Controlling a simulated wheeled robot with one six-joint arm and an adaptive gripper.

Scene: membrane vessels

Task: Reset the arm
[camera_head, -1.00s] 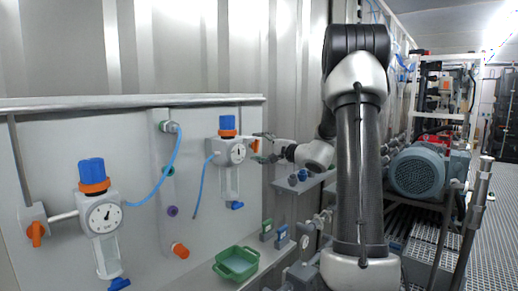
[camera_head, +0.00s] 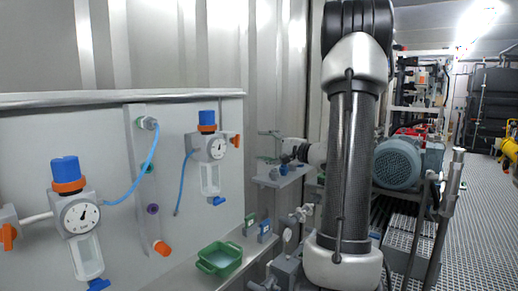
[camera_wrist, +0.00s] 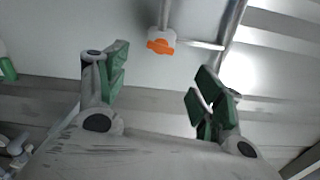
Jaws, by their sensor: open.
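My gripper (camera_head: 268,146) is open and empty, seen small in the head view to the right of the far pressure regulator (camera_head: 208,146). A gap shows between it and the regulator's orange knob (camera_head: 236,140). My dark arm stands upright in the middle right of the head view and hides part of the background. In the wrist view, the two green-padded fingers of my gripper (camera_wrist: 160,80) stand wide apart with nothing between them. An orange knob (camera_wrist: 160,46) shows beyond them, near the top.
A near regulator (camera_head: 80,215) with a blue cap sits on the white panel (camera_head: 60,130). A green tray (camera_head: 220,258) lies on the ledge below. A small shelf (camera_head: 284,177) with dark fittings is under my gripper. A blue-grey motor (camera_head: 397,163) and grated floor are at right.

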